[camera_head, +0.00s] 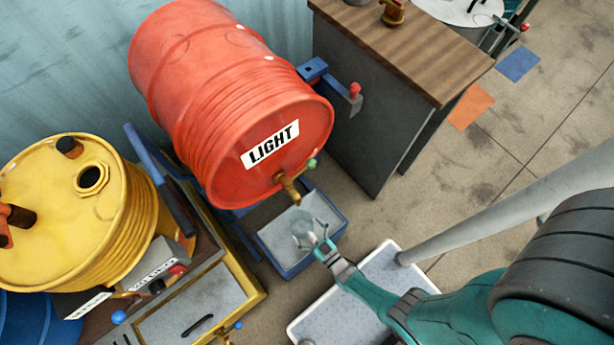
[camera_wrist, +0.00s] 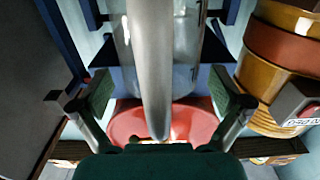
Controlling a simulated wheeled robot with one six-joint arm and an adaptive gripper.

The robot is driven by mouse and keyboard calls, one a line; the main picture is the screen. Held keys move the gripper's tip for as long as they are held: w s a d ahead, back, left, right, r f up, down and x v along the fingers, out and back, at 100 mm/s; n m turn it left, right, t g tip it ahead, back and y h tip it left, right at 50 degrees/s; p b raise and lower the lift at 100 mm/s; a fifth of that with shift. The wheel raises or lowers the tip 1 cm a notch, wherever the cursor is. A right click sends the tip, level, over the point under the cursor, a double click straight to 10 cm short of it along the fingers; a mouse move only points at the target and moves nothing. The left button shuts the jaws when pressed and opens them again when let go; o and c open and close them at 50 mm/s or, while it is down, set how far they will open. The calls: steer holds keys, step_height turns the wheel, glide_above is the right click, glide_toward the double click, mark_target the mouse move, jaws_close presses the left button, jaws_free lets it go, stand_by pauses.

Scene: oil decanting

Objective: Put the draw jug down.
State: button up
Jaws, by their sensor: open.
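The draw jug (camera_head: 302,226) is clear and glassy, in the blue-rimmed drip tray (camera_head: 341,238) under the brass tap of the red drum. In the wrist view the jug (camera_wrist: 188,55) fills the top middle, its grey handle (camera_wrist: 150,60) running down between my fingers. My gripper (camera_head: 322,247) is at the jug's near side. In the wrist view my gripper (camera_wrist: 160,98) is open, with a finger on each side of the handle and visible gaps. The jug's base is hard to make out, so its contact with the tray is unclear.
The red drum (camera_head: 215,95) labelled LIGHT, with its brass tap (camera_head: 290,185), is close above the jug. A yellow drum (camera_head: 115,225) stands left. A wooden-topped bench (camera_head: 420,45) is behind right. A white-rimmed tray (camera_head: 350,310) lies under my arm. Open floor is at right.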

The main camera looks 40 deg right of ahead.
steer(key=shift+r, duration=0.1)
steer(key=s, duration=1.2)
steer(key=s+r+g, duration=0.1)
steer(key=s+r, duration=0.1)
steer(key=r, duration=1.2)
steer(key=s+r+g, duration=0.1)
steer(key=s+r, duration=0.2)
steer(key=r, duration=1.2)
steer(key=s+r+g, duration=0.1)
steer(key=s+r, duration=0.1)
steer(key=r, duration=1.3)
steer(key=shift+s, duration=0.25)
